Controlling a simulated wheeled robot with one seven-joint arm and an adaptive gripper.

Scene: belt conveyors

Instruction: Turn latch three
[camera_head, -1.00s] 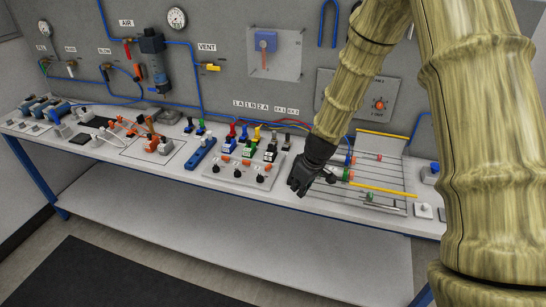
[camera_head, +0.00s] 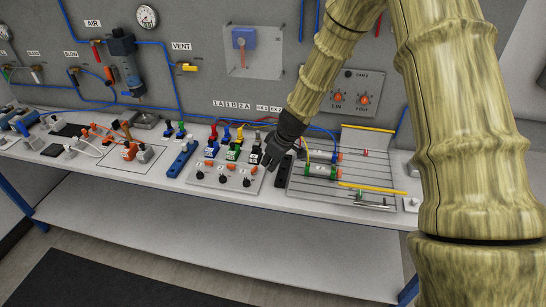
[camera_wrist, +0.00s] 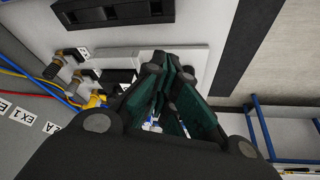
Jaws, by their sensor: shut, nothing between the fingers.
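The rightmost black knob (camera_head: 247,183) is on the panel's right end. Which part is latch three cannot be told, as the small labels are unreadable. My gripper (camera_head: 271,161) is shut and empty, low above the bench just past the panel's back right corner. It hides part of what lies behind it. In the wrist view, the closed fingers (camera_wrist: 168,112) point over the pale panel and hide part of it.
Coloured valves (camera_head: 233,152) stand in a row behind the panel, close to my gripper's left. A black block (camera_head: 283,170) is just right of my gripper. A blue block (camera_head: 181,160) stands left.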

